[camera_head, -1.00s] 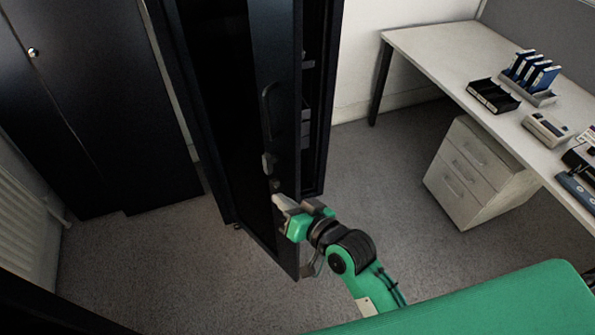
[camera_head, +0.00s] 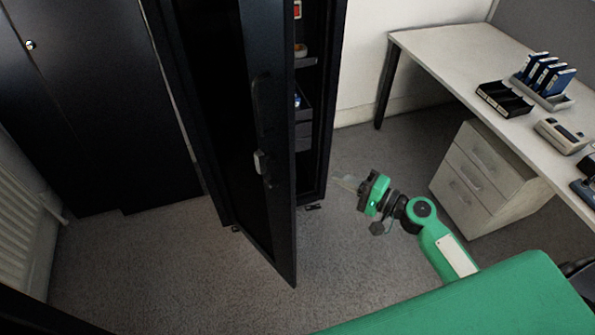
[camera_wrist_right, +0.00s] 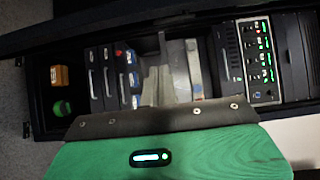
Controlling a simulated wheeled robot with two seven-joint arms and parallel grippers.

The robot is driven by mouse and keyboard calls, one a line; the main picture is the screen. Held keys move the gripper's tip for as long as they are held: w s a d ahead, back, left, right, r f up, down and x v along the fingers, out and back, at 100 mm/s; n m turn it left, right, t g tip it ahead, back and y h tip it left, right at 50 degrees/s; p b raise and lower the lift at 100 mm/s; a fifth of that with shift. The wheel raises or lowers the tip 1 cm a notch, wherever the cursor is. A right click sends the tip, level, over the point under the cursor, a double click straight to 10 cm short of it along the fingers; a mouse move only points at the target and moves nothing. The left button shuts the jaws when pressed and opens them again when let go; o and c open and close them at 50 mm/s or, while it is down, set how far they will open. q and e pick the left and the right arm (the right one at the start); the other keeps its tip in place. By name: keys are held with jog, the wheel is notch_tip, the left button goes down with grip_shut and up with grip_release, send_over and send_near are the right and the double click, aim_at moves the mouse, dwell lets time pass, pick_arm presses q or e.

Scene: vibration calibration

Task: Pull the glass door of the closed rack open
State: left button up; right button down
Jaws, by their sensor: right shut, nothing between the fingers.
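The black rack's glass door (camera_head: 230,130) stands partly open, swung out from the rack (camera_head: 325,110) on its left side. Its handle (camera_head: 259,130) is on the door's outer face near the free edge. My right gripper (camera_head: 350,184) is shut and empty, to the right of the door's free edge and apart from it, low in front of the rack opening. The right wrist view shows the rack's inside (camera_wrist_right: 150,75), with drawers, small items and a panel with lit indicators. My left gripper is not in view.
A black cabinet (camera_head: 85,110) and a white radiator (camera_head: 22,225) are at left. A white desk (camera_head: 450,50) with blue binders (camera_head: 545,75) and a drawer unit (camera_head: 480,180) are at right. Grey carpet between door and drawer unit is free.

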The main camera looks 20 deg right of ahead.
jog(key=w+a+p, duration=0.6)
jog(key=a, duration=0.4)
jog(key=shift+s, duration=0.1)
dwell(0.4)
